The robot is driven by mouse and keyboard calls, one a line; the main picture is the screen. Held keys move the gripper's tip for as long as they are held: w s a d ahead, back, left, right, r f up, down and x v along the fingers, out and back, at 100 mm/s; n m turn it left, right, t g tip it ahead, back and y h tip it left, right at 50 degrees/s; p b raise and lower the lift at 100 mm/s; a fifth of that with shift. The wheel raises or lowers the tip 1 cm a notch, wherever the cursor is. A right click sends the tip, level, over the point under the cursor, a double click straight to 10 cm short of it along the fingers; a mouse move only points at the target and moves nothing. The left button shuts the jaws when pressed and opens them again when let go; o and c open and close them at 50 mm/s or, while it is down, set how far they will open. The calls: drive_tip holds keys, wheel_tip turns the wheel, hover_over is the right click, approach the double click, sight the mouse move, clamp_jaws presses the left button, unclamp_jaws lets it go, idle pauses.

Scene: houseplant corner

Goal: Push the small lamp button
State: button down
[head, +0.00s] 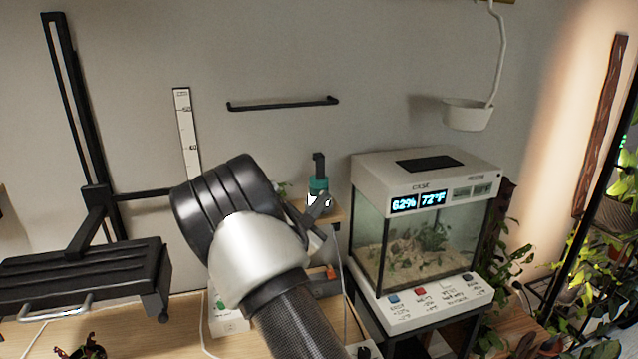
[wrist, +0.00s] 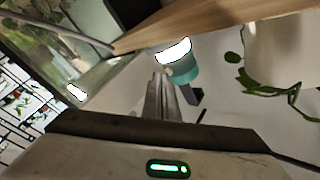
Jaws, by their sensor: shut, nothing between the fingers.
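No lamp button can be made out for certain. A row of small buttons lies on the white front ledge under the terrarium: a blue button (head: 393,299), a red button (head: 420,292), a pale one and a black button (head: 467,276). Their labels are too small to read. My gripper (head: 318,207) is left of the terrarium, in front of a teal pump bottle (head: 318,186), apart from the buttons. In the wrist view, my gripper (wrist: 158,82) is shut and empty, its fingertips pointing toward the teal bottle (wrist: 181,68). My arm hides part of the table.
The terrarium (head: 425,225) stands on the right, with a lit display. A wooden shelf (wrist: 210,22) is close to my fingers. A black lamp-like fixture (head: 85,275) hangs at left. A wall bar (head: 283,104) and a hanging white pot (head: 467,115) are higher up. Plants crowd the right.

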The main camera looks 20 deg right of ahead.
drive_tip(key=shift+s, duration=0.15)
drive_tip(key=shift+s+b, duration=0.3)
drive_tip(key=shift+s, duration=0.15)
drive_tip(key=s+b, duration=0.1)
drive_tip(key=s, duration=0.5)
